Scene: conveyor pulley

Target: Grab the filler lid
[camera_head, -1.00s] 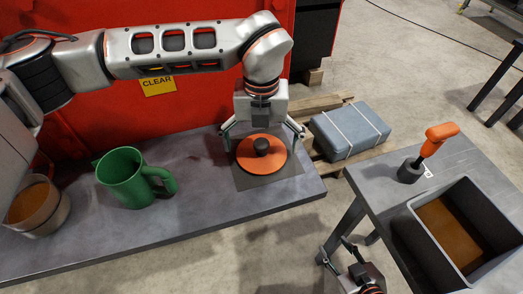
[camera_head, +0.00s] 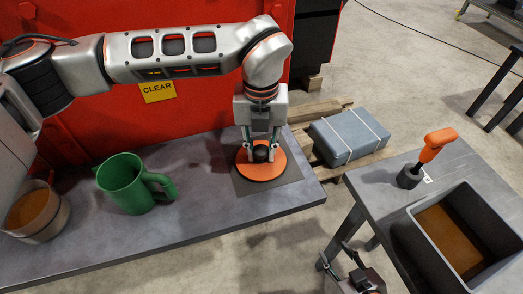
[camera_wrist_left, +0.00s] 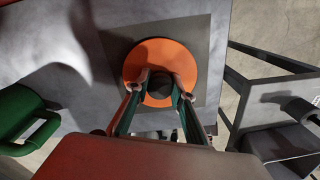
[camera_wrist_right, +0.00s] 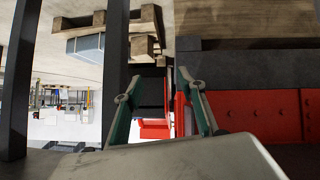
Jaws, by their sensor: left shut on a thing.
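The filler lid (camera_head: 274,172) is an orange disc with a dark round knob, lying flat on a dark square mat (camera_head: 291,180) on the grey bench. My left gripper (camera_head: 261,153) points down over it and is shut on the knob. In the left wrist view the fingertips (camera_wrist_left: 160,83) press the knob from both sides, with the orange disc (camera_wrist_left: 160,50) around them. My right gripper (camera_head: 345,262) is low, between the bench and the side table. In the right wrist view its fingers (camera_wrist_right: 160,85) are spread apart with nothing between them.
A green jug (camera_head: 125,184) and a pot of orange-brown material (camera_head: 35,212) stand left on the bench. At right, a grey table (camera_head: 375,190) holds an orange-handled tool (camera_head: 436,143) and a grey bin (camera_head: 482,200). A blue-grey strapped box (camera_head: 348,137) lies on a pallet behind.

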